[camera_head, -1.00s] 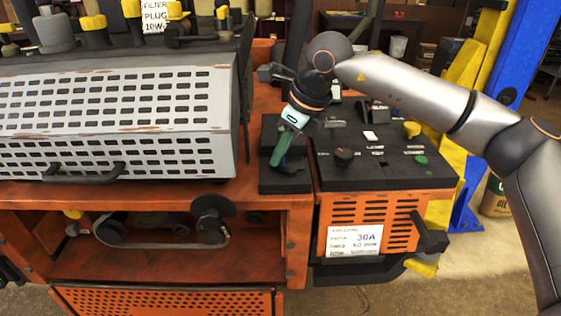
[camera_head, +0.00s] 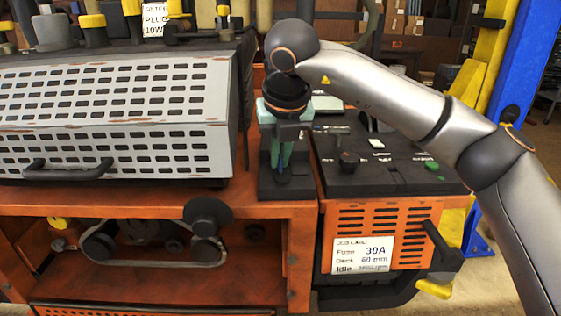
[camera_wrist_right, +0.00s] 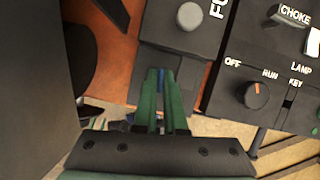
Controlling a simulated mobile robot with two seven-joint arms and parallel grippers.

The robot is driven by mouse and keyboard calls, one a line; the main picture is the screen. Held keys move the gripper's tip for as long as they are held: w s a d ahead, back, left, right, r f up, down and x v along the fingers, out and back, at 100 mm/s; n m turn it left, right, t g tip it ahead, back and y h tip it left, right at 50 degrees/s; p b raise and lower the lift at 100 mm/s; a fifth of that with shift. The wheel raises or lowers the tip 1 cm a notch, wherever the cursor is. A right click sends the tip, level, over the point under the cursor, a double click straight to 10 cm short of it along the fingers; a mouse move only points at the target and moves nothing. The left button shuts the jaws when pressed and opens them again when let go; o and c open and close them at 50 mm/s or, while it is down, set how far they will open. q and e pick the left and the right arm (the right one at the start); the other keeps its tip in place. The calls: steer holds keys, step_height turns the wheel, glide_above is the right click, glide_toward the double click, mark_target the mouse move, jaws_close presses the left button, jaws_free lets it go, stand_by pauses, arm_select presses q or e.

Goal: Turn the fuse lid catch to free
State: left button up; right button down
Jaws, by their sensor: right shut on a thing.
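The dark fuse box (camera_head: 265,187) sits between the grey perforated cover and the control panel. Its dark lid also shows in the right wrist view (camera_wrist_right: 165,22), with a partly hidden label and a round grey knob (camera_wrist_right: 190,16). My right gripper (camera_head: 281,168) points down over the box from above. My left gripper is not in view.
Right of the box is the black control panel (camera_head: 385,172) with knobs and switches, above an orange vented front with a job card (camera_head: 362,254). The grey perforated cover (camera_head: 110,120) stands close on the left. A blue post (camera_head: 512,70) is at right.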

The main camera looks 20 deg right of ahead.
steer(key=shift+m, duration=0.7)
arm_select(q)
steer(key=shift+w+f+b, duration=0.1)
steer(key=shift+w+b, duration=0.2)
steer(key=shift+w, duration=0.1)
arm_select(e)
steer(key=shift+h, duration=0.3)
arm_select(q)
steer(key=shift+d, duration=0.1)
arm_select(e)
steer(key=shift+m, duration=0.3)
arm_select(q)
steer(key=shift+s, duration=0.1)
arm_select(e)
steer(key=c, duration=1)
jaws_free()
